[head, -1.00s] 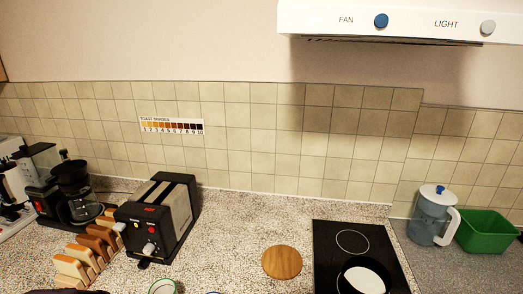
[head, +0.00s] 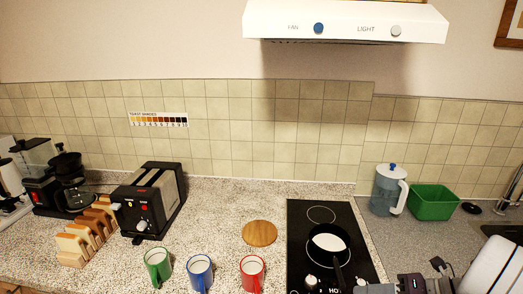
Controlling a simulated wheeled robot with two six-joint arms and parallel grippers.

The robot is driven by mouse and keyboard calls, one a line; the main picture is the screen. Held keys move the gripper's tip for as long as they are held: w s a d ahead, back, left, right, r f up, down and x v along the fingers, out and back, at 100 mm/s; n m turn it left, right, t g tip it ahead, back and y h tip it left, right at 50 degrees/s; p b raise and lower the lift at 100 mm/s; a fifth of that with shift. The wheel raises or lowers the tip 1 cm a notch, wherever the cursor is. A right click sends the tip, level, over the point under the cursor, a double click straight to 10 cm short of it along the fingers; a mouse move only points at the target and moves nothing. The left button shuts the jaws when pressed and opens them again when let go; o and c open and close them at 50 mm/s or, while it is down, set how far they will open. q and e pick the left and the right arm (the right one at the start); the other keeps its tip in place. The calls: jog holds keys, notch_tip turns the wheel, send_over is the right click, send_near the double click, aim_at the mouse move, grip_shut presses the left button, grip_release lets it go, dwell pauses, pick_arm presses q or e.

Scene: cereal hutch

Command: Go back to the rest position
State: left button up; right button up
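My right arm shows along the bottom right edge, with a white link and grey joints. Its fingertips are not visible in the head view. My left gripper is not visible either. A dark pan (head: 341,237) with white contents sits on the black hob (head: 304,238), its handle pointing toward the front edge. A green mug (head: 158,266), a blue mug (head: 200,272) and a red mug (head: 252,273) stand in a row on the counter, each with something white inside.
A black toaster (head: 150,200), a bread rack (head: 88,237) and a coffee maker (head: 68,185) stand at the left. A round wooden board (head: 260,233) lies left of the hob. A water jug (head: 388,190) and green tub (head: 432,203) stand at the right. The range hood (head: 345,22) overhangs.

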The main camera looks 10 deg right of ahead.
jog(key=s+a+f+n+g, duration=0.2)
jog(key=a+n+g, duration=0.75)
jog(key=a, duration=0.85)
jog(key=s+a+f+n+h, duration=0.3)
jog(key=s+f+n+h, duration=0.15)
jog(key=n, duration=0.95)
jog(key=w+d+f+n+t+h, duration=0.3)
jog(key=w+d+n+h, duration=0.1)
jog(key=n, duration=1.2)
jog(key=shift+w+d+f+n, duration=0.35)
jog(key=shift+w, duration=0.2)
jog(key=shift+s+d+t, duration=0.1)
jog(key=shift+t, duration=0.15)
